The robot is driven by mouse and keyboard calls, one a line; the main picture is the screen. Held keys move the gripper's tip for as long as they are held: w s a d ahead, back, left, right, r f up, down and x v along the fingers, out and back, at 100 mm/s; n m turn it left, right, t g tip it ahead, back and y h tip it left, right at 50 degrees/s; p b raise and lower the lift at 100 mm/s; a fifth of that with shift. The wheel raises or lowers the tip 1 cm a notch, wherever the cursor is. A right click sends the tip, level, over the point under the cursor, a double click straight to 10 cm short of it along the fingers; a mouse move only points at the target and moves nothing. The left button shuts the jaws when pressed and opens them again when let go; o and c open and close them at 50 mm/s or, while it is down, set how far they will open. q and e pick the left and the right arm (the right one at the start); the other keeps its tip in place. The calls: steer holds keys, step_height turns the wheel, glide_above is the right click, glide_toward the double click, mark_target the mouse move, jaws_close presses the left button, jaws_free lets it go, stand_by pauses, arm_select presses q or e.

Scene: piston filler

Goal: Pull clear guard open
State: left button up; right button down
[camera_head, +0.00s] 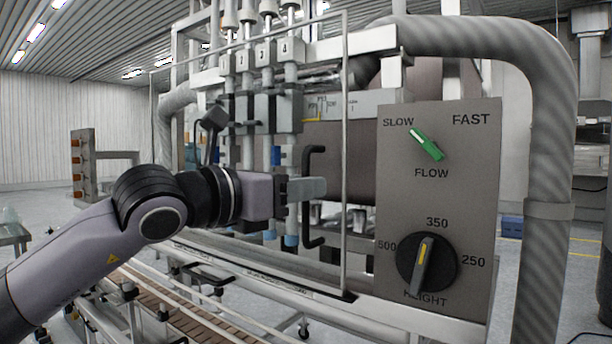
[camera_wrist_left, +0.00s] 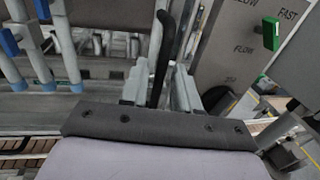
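The clear guard is a see-through panel with a thin grey metal frame (camera_head: 345,150), standing in front of the filling machine in the head view. A black bar handle (camera_head: 312,160) is on the guard near its right edge; it also shows upright in the left wrist view (camera_wrist_left: 163,50). My left gripper (camera_head: 308,188) is at the handle, and its near finger hides the handle's middle. In the left wrist view, the grey fingers stand apart, with the handle between them. A firm grip does not show. The guard appears closed. My right gripper is out of view.
A grey control panel (camera_head: 438,220) with a green flow knob (camera_head: 428,145) and a black height dial (camera_head: 426,263) stands right of the guard. A thick hose (camera_head: 540,120) curves around it. A conveyor (camera_head: 180,312) runs below my left arm.

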arm_select(q)
steer(key=shift+w+d, duration=0.5)
steer(key=shift+d, duration=0.05)
jaws_close()
steer(key=shift+w+a, duration=0.1)
steer(key=shift+a, duration=0.05)
